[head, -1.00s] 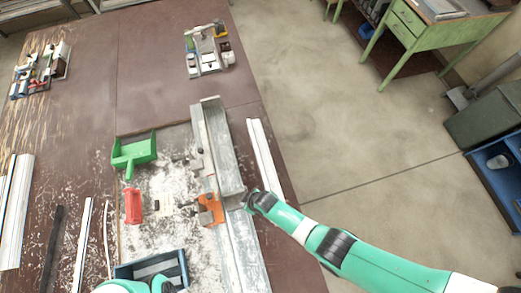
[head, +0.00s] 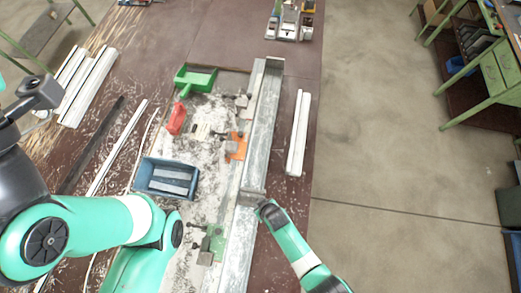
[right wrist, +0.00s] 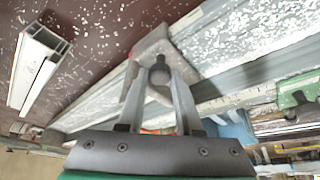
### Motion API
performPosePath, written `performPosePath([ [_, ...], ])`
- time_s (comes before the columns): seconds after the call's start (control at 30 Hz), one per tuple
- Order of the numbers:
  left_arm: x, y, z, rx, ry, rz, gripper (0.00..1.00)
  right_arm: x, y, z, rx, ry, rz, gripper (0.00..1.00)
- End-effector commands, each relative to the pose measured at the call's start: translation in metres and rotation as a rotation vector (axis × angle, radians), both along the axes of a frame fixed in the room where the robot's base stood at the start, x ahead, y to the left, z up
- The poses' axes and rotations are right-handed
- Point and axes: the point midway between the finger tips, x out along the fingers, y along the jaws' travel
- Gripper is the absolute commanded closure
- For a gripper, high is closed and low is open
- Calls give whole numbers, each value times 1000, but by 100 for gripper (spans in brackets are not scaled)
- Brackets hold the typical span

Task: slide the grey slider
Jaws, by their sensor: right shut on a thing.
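The grey slider (head: 250,198) sits on the long grey rail (head: 262,130), between the orange clamp (head: 236,146) and the green clamp (head: 216,243) along the rail. In the right wrist view the slider (right wrist: 150,46) is a pale grey block with a dark round knob (right wrist: 159,72). My right gripper (head: 263,208) reaches it from the right side of the rail. Its two fingers (right wrist: 158,80) are shut on the slider's knob. My left arm is folded at the left; its dark end (head: 38,94) is over the bench's left side, and its finger opening is unclear.
A blue bin (head: 145,178) with grey pieces, a red piece (head: 176,119) and a green scoop (head: 183,88) lie left of the rail. White profiles (head: 298,135) lie to its right. The near rail stretch beyond the slider looks clear.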

Motion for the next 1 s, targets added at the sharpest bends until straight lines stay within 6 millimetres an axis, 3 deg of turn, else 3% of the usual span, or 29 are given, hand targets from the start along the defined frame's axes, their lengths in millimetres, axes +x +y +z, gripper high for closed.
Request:
performPosePath([
  [0.27, 0, 0, -1, 0, 0, 0, 50, -4, -2, -4, -4, 10, 1, 100],
  [0.3, 0, 0, -1, 0, 0, 0, 50, -4, -2, -4, -4, 10, 1, 61],
  [0.37, 0, 0, -1, 0, 0, 0, 50, -4, -1, -4, -4, 9, 1, 53],
  [0.67, 0, 0, 5, 0, 0, 0, 50, -2, -1, 3, -1, 4, 0, 53],
  [0.77, 0, 0, 18, 0, 0, 0, 50, -3, -2, 16, -1, 4, 0, 53],
  [0.97, 0, 0, 64, 0, -1, 0, 50, -8, -2, 64, -1, 4, 10, 53],
  [1.0, -1, 0, 58, 0, -3, 0, 50, -9, 1, 62, 0, 2, 20, 53],
])
